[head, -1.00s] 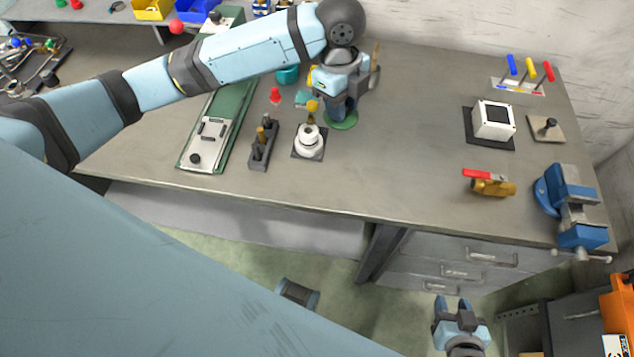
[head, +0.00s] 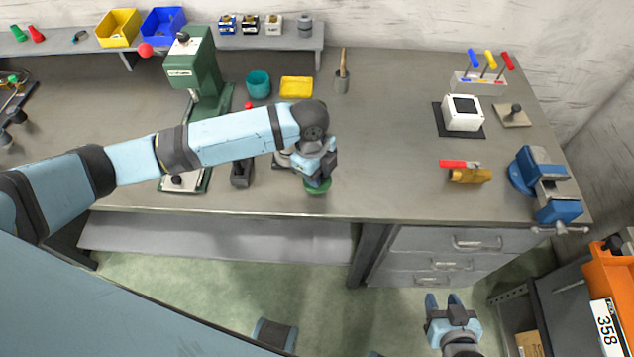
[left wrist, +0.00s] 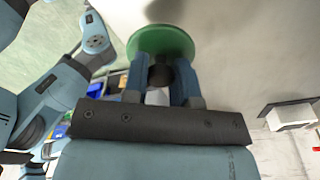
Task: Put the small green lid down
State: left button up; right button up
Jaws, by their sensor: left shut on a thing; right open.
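The small green lid (head: 317,187) is a round green disc over the bench near its front edge. My left gripper (head: 318,178) is shut on it. In the left wrist view the lid (left wrist: 160,38) shows at the top, its dark knob (left wrist: 160,75) between my two blue fingers. I cannot tell whether the lid touches the bench top. My right gripper (head: 443,303) is open and empty, low in front of the drawers.
A white fixture (head: 283,160) on a dark base, partly hidden by my left arm, stands just left of the lid. A green press (head: 192,70) is further left. The bench (head: 390,185) is clear right of the lid up to the red-handled brass valve (head: 468,174).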

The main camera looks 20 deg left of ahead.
pick_arm(q)
jog(key=shift+f, duration=2.45)
jog(key=o, duration=0.9)
jog(key=shift+f, duration=0.15)
jog(key=r, duration=0.4)
jog(key=a+r, duration=0.1)
jog(key=r, duration=0.7)
jog(key=shift+w+a+r, duration=0.15)
jog(key=shift+w+a, duration=0.05)
jog(key=shift+w, duration=0.05)
